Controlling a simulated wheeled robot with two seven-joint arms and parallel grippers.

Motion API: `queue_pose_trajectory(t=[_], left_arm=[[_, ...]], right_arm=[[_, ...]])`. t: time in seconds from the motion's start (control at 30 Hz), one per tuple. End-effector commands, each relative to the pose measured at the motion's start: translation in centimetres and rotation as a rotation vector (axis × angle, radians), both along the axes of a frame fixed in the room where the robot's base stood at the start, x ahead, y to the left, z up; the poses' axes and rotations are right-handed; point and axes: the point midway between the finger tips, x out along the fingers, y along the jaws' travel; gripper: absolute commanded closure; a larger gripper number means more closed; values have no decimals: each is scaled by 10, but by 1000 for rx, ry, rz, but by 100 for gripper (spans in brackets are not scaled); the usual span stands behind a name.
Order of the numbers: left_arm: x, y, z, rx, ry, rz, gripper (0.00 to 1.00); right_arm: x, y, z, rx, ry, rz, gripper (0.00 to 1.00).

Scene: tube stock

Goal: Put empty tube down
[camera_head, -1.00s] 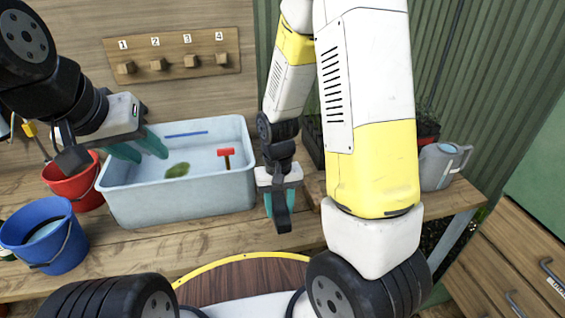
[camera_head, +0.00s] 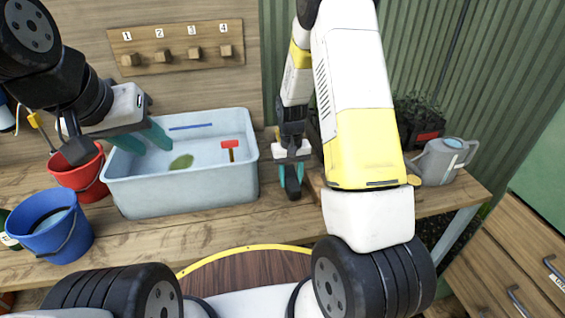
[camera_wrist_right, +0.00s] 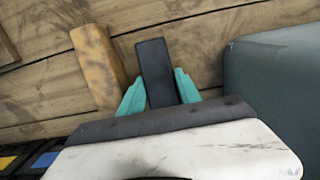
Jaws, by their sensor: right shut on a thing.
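The empty tube (camera_head: 293,190) is a small dark, tapered piece in my right gripper (camera_head: 291,180), just right of the grey tub. In the right wrist view the tube (camera_wrist_right: 156,68) stands out between the two teal fingers of my right gripper (camera_wrist_right: 160,90), which is shut on it. Bench planks lie behind it; I cannot tell whether it touches them. The inside of the tube is not visible. My left gripper (camera_head: 145,140) hangs over the left part of the tub, with its teal fingers apart and nothing seen between them.
The grey tub (camera_head: 190,194) holds a green clump and a red-headed tool. Red (camera_head: 75,178) and blue (camera_head: 62,240) buckets stand left. A watering can (camera_head: 440,160) stands right. A tan wooden piece (camera_wrist_right: 97,65) lies beside the tube. Front bench planks (camera_head: 190,232) are clear.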

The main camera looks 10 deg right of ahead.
Motion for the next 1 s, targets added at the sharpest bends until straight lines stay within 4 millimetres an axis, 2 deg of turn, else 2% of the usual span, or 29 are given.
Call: queue_pose_trajectory(t=[0.33, 0.37, 0.47, 0.83, 1.0], left_arm=[[0, 0, 0, 0, 0, 0, 64], [0, 0, 0, 0, 0, 0, 64], [0, 0, 0, 0, 0, 0, 64], [0, 0, 0, 0, 0, 0, 64], [0, 0, 0, 0, 0, 0, 64]], right_arm=[[0, 0, -4, 0, 0, -1, 98], [0, 0, -5, 0, 0, -1, 58], [0, 0, -4, 0, -1, -1, 38], [0, 0, -1, 0, -3, -1, 38], [3, 0, 22, 0, -7, -1, 38]])
